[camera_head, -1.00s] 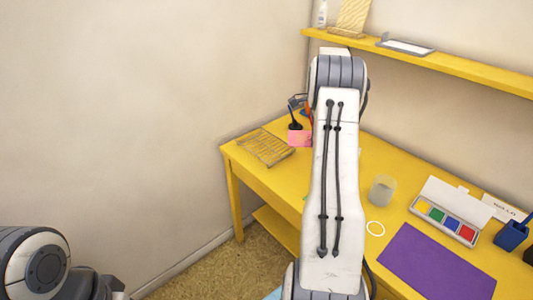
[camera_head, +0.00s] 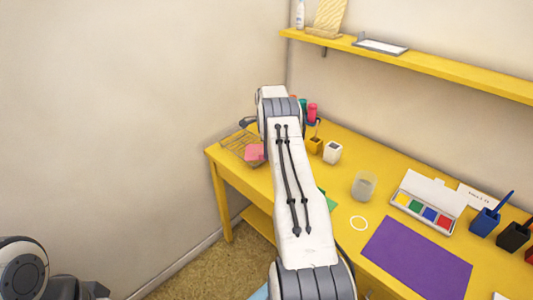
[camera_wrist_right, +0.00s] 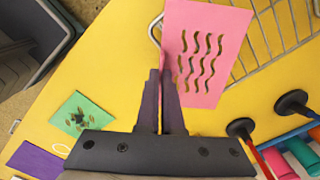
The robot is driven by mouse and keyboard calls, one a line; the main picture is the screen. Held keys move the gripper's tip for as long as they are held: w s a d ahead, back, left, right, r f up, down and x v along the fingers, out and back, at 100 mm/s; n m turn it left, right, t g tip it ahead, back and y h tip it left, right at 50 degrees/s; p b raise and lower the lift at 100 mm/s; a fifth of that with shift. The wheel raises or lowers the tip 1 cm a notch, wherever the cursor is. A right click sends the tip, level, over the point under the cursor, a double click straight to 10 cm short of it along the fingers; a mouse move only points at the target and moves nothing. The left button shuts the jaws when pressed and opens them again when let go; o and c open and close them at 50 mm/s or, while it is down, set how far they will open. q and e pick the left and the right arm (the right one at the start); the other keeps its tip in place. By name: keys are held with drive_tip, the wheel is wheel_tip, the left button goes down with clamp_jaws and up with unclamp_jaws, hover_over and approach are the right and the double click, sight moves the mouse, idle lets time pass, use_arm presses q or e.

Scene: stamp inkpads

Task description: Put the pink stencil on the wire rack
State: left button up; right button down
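The pink stencil (camera_head: 254,152) is a thin pink sheet in the head view, by the right side of the wire rack (camera_head: 232,139). In the right wrist view the stencil (camera_wrist_right: 205,75) shows several wavy slots and overlaps the near edge of the wire rack (camera_wrist_right: 262,50). My right gripper (camera_wrist_right: 165,75) is shut on the stencil's edge. I cannot tell whether the sheet touches the rack's wires. In the head view my right arm hides most of this gripper. Of my left arm only a part shows at the lower left; its gripper is out of view.
A green stencil (camera_wrist_right: 80,117) and purple mat (camera_head: 418,258) lie on the yellow desk. Stamps on a stand (camera_wrist_right: 298,145) are close to the rack's right. A white cup (camera_head: 332,152), glass (camera_head: 364,186) and colour inkpad box (camera_head: 428,205) stand farther right. A wall bounds the left.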

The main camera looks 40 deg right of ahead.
drive_tip(key=shift+f, duration=0.4)
drive_tip(key=shift+f, duration=0.2)
drive_tip(key=c, duration=1.1)
unclamp_jaws()
drive_tip(key=shift+r, duration=0.15)
